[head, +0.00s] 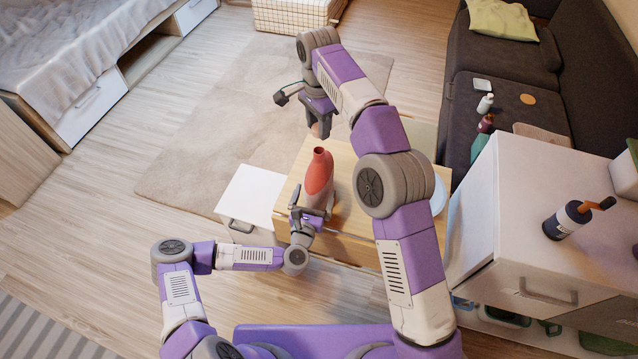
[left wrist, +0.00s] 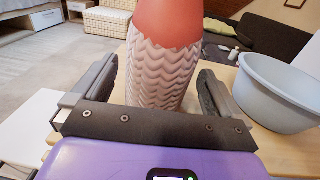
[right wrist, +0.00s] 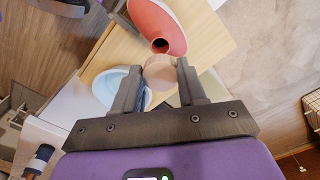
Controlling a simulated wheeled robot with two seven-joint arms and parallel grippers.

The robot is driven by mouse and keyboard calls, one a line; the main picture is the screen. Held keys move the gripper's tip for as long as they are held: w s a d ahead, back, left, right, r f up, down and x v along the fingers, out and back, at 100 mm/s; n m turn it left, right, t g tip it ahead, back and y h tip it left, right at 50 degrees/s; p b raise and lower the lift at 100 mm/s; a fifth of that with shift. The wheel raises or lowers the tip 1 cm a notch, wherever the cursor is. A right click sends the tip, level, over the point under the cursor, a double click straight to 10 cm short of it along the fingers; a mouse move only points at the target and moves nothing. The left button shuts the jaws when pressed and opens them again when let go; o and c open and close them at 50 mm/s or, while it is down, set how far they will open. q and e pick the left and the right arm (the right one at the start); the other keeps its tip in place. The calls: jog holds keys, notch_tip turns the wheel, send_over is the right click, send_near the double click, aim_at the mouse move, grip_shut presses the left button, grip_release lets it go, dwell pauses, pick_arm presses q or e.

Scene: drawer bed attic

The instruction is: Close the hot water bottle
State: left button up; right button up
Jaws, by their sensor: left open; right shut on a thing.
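The hot water bottle (head: 319,172) stands upright on the wooden table, with a red top and a pale knitted cover. Its dark open mouth shows in the right wrist view (right wrist: 172,22). My left gripper (head: 309,211) is open, with its fingers on either side of the covered body; the cover (left wrist: 162,68) fills much of the space between them. My right gripper (right wrist: 158,80) is shut on a round, light wooden-looking stopper (right wrist: 158,68), apart from the bottle mouth. In the head view my right gripper (head: 319,124) is above the bottle; the stopper is not clear there.
A light blue basin (left wrist: 278,88) stands on the table (head: 290,192) to the bottle's right, partly behind my right arm in the head view. A white cabinet (head: 530,190) with a dark bottle (head: 563,222) stands at right. A dark sofa (head: 500,60) is behind.

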pick_arm(q)
jog(key=shift+x, duration=0.95)
jog(key=c, duration=1.5)
pick_arm(e)
send_over(318, 151)
jog(key=shift+f, duration=2.5)
jog(key=shift+f, duration=0.9)
jog(key=shift+f, duration=0.6)
